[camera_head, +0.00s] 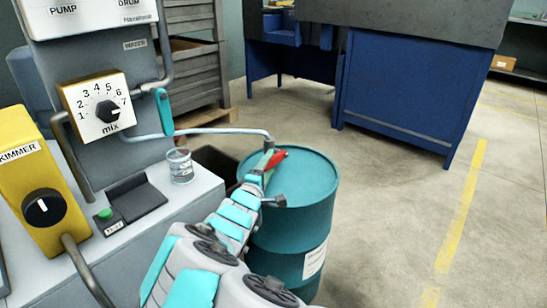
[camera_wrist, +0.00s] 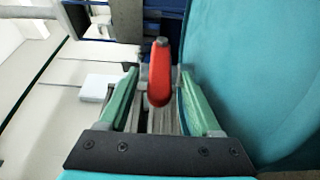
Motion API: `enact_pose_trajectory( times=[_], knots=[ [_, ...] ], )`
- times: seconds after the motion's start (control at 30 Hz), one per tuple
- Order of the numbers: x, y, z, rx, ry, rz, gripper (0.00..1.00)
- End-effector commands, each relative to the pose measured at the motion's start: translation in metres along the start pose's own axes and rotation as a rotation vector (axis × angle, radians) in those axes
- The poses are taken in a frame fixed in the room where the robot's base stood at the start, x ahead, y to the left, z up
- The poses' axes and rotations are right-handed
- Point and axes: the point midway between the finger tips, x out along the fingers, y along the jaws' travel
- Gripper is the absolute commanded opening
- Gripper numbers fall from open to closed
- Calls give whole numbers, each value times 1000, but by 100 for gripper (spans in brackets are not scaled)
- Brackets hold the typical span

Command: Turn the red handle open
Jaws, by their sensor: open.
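The red handle (camera_head: 277,158) is a short lever by the end of a bent grey pipe (camera_head: 222,131), at the top of the teal drum (camera_head: 312,180). My gripper (camera_head: 265,160) is at the handle and partly covers it in the head view. In the wrist view the red handle (camera_wrist: 160,77) stands between the two green fingers of my gripper (camera_wrist: 160,90). The fingers are open, with gaps on both sides of the handle. The handle's foot is partly hidden in the head view.
The machine (camera_head: 150,200) on the left carries a yellow skimmer box (camera_head: 35,165), a mix dial (camera_head: 106,110) and a clear cup (camera_head: 180,166). A teal lever (camera_head: 164,110) hangs nearby. A blue cabinet (camera_head: 405,85) stands behind. The floor to the right is clear.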

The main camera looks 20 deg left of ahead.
Motion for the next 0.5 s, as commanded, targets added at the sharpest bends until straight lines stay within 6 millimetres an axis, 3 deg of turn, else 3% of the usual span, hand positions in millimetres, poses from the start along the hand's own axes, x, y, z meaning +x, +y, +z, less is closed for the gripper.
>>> enact_pose_trajectory(
  times=[0.2, 0.5],
  knots=[
    [26, 0, 1, 0, -2, 0, 65],
    [43, 0, 0, 0, 0, 0, 65]
  ],
)
